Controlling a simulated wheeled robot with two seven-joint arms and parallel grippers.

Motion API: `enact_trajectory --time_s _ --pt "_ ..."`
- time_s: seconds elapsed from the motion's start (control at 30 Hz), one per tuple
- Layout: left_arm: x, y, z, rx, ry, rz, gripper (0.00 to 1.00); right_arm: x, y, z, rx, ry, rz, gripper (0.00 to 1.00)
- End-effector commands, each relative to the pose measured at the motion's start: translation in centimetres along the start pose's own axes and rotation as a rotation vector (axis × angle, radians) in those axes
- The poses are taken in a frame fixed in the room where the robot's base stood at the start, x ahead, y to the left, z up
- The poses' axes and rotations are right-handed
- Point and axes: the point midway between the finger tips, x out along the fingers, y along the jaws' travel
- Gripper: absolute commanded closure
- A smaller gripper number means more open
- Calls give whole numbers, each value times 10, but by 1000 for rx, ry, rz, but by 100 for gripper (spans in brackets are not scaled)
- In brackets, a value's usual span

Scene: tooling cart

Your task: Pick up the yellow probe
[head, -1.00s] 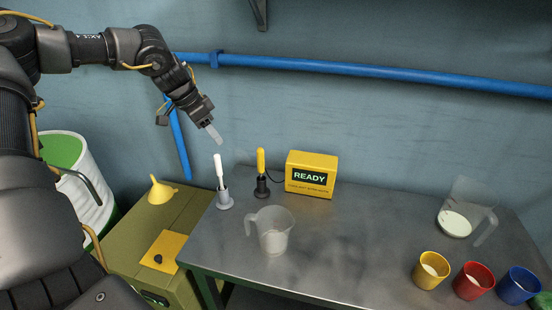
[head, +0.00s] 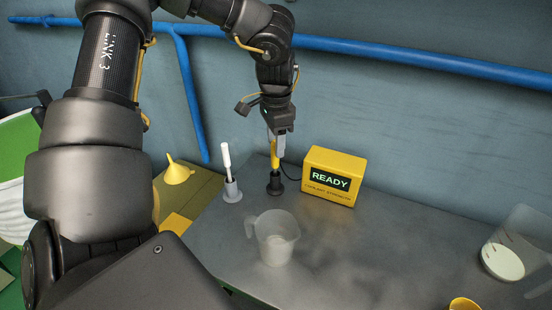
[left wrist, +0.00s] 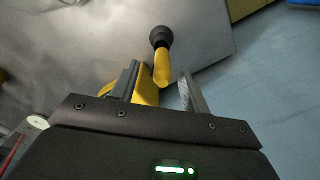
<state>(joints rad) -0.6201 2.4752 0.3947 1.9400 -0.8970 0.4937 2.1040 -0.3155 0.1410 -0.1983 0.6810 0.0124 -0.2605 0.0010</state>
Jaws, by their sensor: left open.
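The yellow probe (head: 274,156) stands upright in a small black holder (head: 276,184) on the metal table, just left of the yellow box. My left gripper (head: 277,143) is directly above it, pointing down, with its fingers around the probe's upper part. In the left wrist view the probe (left wrist: 162,68) lies between the two spread fingers of the gripper (left wrist: 158,88), with its black holder (left wrist: 160,38) beyond. The fingers are open; whether one touches the probe I cannot tell. My right gripper is in neither view.
A yellow box reading READY (head: 333,177) stands right of the probe. A white probe (head: 227,160) in a grey holder is to the left. A clear jug (head: 272,238) stands in front. A wall with a blue pipe (head: 400,60) is behind.

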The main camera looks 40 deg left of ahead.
Motion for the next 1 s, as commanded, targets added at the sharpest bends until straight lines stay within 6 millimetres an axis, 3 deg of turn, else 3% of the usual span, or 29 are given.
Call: enact_trajectory --time_s 0.2,0.53,0.83,1.0 --pt "6 0 0 0 0 1 54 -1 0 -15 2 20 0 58" --pt "48 -5 -1 0 -1 2 54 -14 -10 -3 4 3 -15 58" --pt "55 -5 -2 -1 2 -1 54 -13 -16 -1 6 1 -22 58" --pt "55 -5 -2 -1 2 -1 74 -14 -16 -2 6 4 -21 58"
